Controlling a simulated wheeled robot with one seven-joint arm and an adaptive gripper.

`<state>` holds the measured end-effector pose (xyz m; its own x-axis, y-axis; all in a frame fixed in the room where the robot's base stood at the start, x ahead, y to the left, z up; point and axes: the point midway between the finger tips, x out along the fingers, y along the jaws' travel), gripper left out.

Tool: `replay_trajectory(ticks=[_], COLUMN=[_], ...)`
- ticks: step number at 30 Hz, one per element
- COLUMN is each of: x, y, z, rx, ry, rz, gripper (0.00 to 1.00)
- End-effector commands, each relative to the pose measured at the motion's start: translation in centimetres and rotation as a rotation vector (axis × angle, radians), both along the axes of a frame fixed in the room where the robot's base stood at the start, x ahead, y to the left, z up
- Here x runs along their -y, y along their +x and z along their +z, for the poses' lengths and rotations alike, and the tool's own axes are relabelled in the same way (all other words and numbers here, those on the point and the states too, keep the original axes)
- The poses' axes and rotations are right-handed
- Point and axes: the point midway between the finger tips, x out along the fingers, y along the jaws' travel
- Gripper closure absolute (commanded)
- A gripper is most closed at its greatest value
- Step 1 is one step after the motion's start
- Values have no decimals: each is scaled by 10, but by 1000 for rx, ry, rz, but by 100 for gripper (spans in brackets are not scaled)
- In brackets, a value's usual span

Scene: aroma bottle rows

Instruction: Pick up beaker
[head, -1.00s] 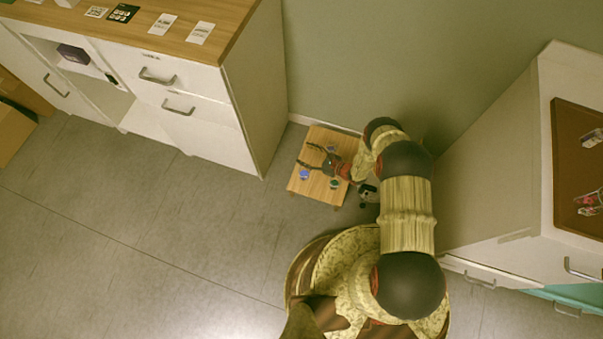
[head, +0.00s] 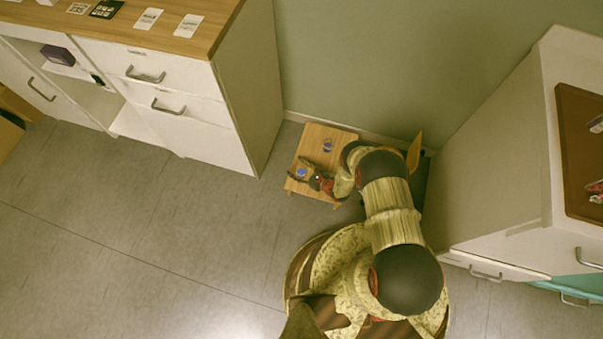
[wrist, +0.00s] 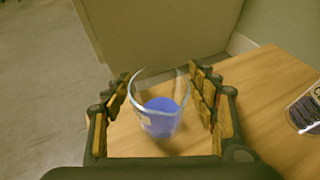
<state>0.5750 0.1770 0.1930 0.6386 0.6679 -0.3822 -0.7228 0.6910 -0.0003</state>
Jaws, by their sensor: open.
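A clear glass beaker with blue contents (wrist: 160,118) stands upright on a small wooden table (wrist: 262,75). It is between the two fingers of my gripper (wrist: 159,76) in the wrist view, with visible gaps on both sides. In the head view the blue beaker (head: 301,173) is near the table's left corner, with my gripper (head: 300,171) reaching around it from the right. My gripper is open and holds nothing.
Floor is clear in front.

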Motion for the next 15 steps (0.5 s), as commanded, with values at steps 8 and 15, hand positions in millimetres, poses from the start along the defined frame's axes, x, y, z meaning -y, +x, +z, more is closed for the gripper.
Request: replay_trajectory(ticks=[8,15], x=[-12,-12], y=[11,11], z=[-8,-7], rx=[-1,-1], ry=[0,-1], rz=[0,0], gripper=[42,50])
